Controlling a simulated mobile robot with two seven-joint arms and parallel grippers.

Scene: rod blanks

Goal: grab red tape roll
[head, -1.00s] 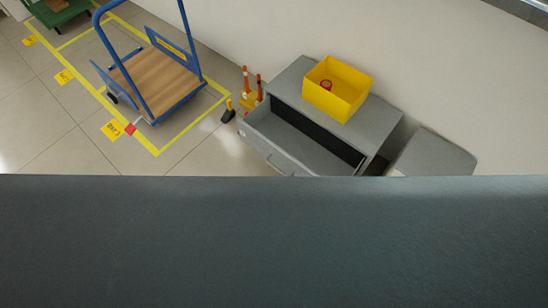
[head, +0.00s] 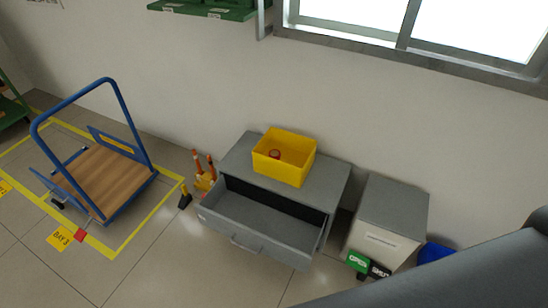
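A small red roll (head: 275,154) sits inside a yellow open-topped bin (head: 298,171), near the bin's left inner side. The bin stands on top of a grey cabinet (head: 238,160). The cabinet's top drawer (head: 262,222) is pulled open and looks empty. Neither of my grippers shows in the head view, so their state cannot be seen.
A blue cart (head: 112,178) with a wooden deck stands at left inside yellow floor lines. Orange-handled tools (head: 204,170) stand beside the cabinet. A second grey cabinet (head: 392,205) is at right, with green and black signs near its foot. Floor at front left is clear.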

